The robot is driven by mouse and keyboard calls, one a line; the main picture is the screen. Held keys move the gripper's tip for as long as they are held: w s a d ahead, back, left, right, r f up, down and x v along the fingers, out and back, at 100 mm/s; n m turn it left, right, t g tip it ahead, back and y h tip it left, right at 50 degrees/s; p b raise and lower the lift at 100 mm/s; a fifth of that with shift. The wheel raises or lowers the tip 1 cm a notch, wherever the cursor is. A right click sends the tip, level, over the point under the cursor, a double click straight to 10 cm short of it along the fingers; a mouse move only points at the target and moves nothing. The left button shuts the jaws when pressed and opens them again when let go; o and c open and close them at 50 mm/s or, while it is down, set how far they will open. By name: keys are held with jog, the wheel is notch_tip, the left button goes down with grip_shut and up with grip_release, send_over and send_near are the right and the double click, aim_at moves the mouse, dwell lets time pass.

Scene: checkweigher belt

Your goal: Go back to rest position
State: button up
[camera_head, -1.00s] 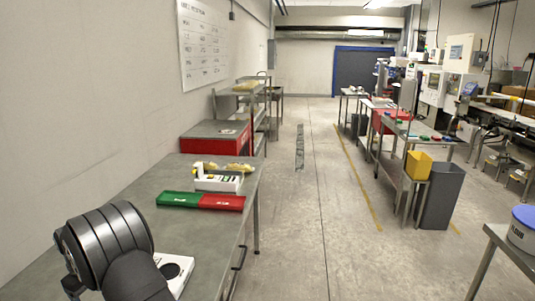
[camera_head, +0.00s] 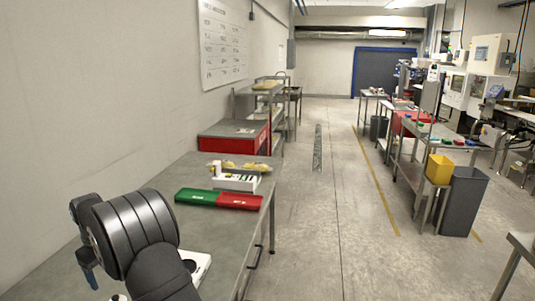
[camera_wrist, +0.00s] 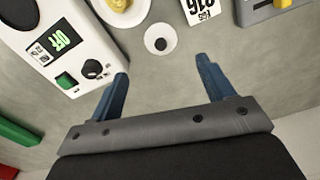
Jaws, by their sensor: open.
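My gripper (camera_wrist: 164,75) is open and empty in the wrist view, its two blue fingers spread apart above a grey tabletop. A small white disc with a dark centre (camera_wrist: 160,40) lies on that surface beyond the gap between the fingers, apart from them. In the head view, my black arm joint fills the lower left, with blue gripper parts (camera_head: 86,262) partly showing beside it over the steel table (camera_head: 225,240).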

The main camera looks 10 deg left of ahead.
aim_at(116, 297)
notch_tip(116, 297, down, 11)
jog(key=r, duration=0.5)
jog(key=shift+w+d, duration=0.15)
jog(key=shift+d, duration=0.1)
jog(key=w+d+r, duration=0.5)
jog(key=d+r, duration=0.2)
jog(key=d, duration=0.4)
jog(key=s+d+r, duration=0.3)
jog(key=s+d, duration=0.3)
jog(key=s, duration=0.1)
jog(key=shift+s+a+f, duration=1)
jog(key=shift+a+f, duration=0.45)
jog(key=shift+a, duration=0.15)
jog(key=shift+s+a+f, duration=1.05)
jog(key=shift+a+f, duration=0.35)
jog(key=shift+a, duration=0.2)
jog(key=shift+s+a+f, duration=1)
jog(key=shift+a+f, duration=0.45)
jog(key=shift+a, duration=0.15)
